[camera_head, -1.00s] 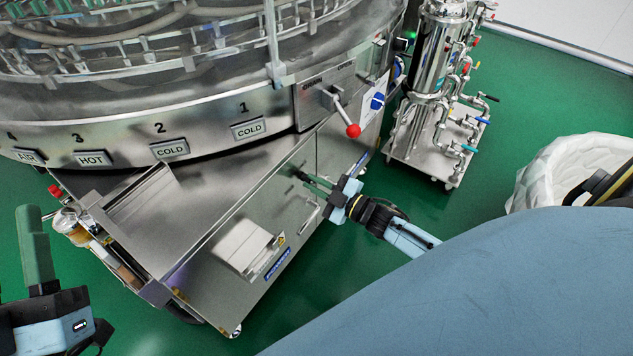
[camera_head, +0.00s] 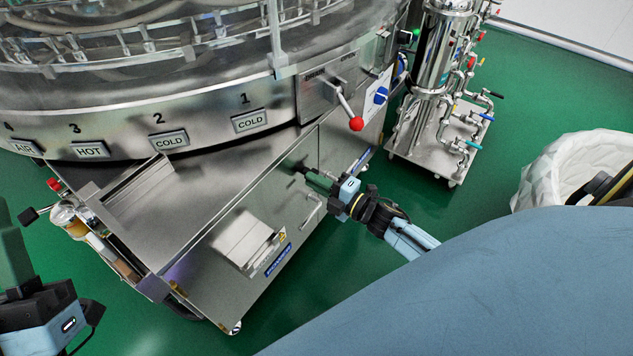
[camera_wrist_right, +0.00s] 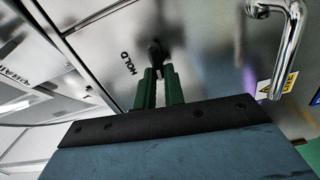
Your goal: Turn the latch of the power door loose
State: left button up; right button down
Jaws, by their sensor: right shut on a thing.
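The power door is the steel front panel (camera_head: 285,215) of the washer's lower cabinet. Its small dark latch (camera_head: 300,167) sits near the panel's upper right part. In the right wrist view the black latch (camera_wrist_right: 156,50) stands on the steel beside the word HOLD. My right gripper (camera_head: 308,173) reaches it from the right; its green fingers (camera_wrist_right: 160,76) are shut on the latch, and they hide part of it. My left gripper (camera_head: 10,250) is at the lower left edge, partly cut off, with its green fingers pointing up, away from the cabinet. Its opening cannot be made out.
A bar handle (camera_head: 312,212) is on the panel; it shows large in the right wrist view (camera_wrist_right: 292,45). A grey box (camera_head: 243,243) sticks out lower down. A red-knobbed lever (camera_head: 356,124) is above. A filter cart (camera_head: 430,130) and a lined bin (camera_head: 565,165) stand right.

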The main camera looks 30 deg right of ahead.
dwell(0.6)
pick_arm(q)
jog(key=shift+s+r, duration=0.1)
pick_arm(e)
jog(key=c, duration=1.5)
grip_release()
